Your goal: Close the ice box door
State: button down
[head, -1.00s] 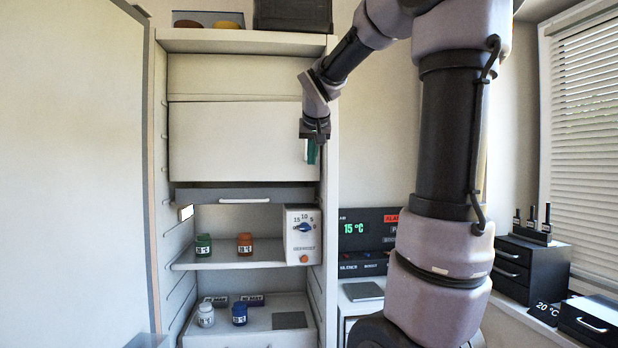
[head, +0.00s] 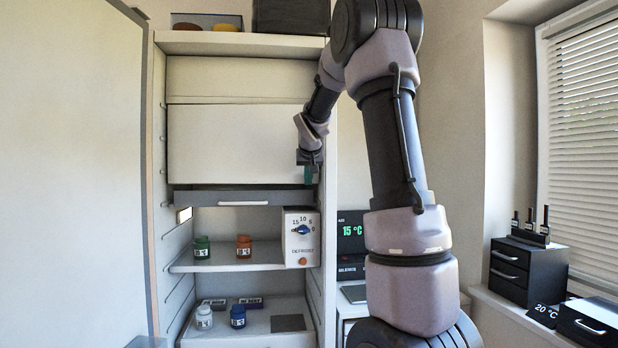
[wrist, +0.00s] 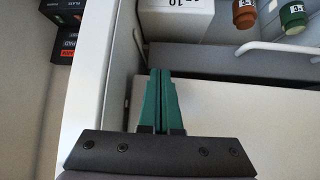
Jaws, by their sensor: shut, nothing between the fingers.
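The ice box door appears to be the wide white panel (head: 236,145) in the upper part of the open refrigerator. A dark gap and a grey strip with a pale bar handle (head: 243,203) show below it. I cannot tell how far the door stands open. My gripper (head: 309,177) is in front of the panel's lower right corner, beside the cabinet's right side wall. In the wrist view its green fingers (wrist: 160,75) are together and empty. The white panel (wrist: 250,125) is to their right, with the handle (wrist: 280,46) beyond. I cannot tell whether the fingers touch the panel.
A dial box (head: 301,238) and small jars (head: 244,246) stand on the shelf (head: 225,263) below. More jars stand lower down. The large refrigerator door (head: 70,170) stands open at left. A dark drawer unit (head: 517,272) is at right near the window.

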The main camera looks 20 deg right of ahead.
jog(key=shift+w, duration=0.25)
jog(key=shift+d, duration=0.1)
